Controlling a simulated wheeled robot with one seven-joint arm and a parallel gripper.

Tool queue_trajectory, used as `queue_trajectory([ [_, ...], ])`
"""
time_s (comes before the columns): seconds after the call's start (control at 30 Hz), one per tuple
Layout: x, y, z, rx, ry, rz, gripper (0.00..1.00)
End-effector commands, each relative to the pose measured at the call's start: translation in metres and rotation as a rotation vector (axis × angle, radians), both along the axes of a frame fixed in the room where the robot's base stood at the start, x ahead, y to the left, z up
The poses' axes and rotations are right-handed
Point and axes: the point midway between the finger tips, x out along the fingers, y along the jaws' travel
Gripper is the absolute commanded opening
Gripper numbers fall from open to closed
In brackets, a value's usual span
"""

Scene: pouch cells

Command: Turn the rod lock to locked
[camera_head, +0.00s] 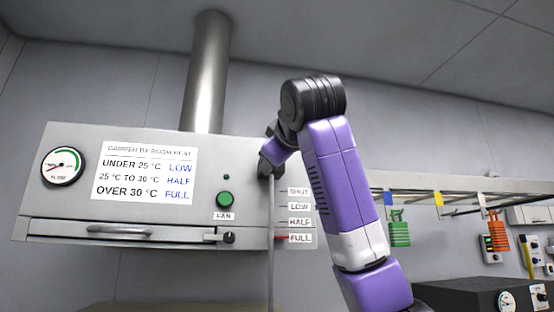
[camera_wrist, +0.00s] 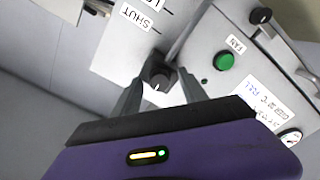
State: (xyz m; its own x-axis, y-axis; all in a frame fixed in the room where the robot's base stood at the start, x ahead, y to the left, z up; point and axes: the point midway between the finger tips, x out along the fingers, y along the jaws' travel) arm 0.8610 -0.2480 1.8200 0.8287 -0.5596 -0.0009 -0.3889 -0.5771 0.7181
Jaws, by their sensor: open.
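A dark round knob with a white mark, which appears to be the rod lock (camera_wrist: 157,76), shows in the wrist view beside the label plate. My gripper (camera_wrist: 161,84) is open, with one finger on each side of the knob. Whether the fingers touch it cannot be told. In the head view my gripper (camera_head: 268,166) is at the upper right of the grey hood front and hides the knob. The upright damper rod (camera_head: 271,225) runs down below my gripper. A red pointer (camera_head: 281,238) is at FULL on the scale plate (camera_head: 299,207).
The hood (camera_head: 140,217) carries a gauge (camera_head: 62,166), a damper notice (camera_head: 145,173), a green FAN button (camera_head: 225,199), a bar handle (camera_head: 120,230) and a small dark knob (camera_head: 229,238). At right, a rail (camera_head: 450,184) holds green and orange hanging items above a dark box.

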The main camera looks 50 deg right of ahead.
Motion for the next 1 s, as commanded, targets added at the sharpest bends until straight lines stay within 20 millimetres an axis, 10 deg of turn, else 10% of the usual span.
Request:
queue_trajectory([
  [0.6, -0.06, 0.041, -0.001, 0.0, -0.002, 0.0, 0.51],
  [1.0, -0.065, 0.044, 0.0, 0.0, 0.0, 0.0, 0.51],
])
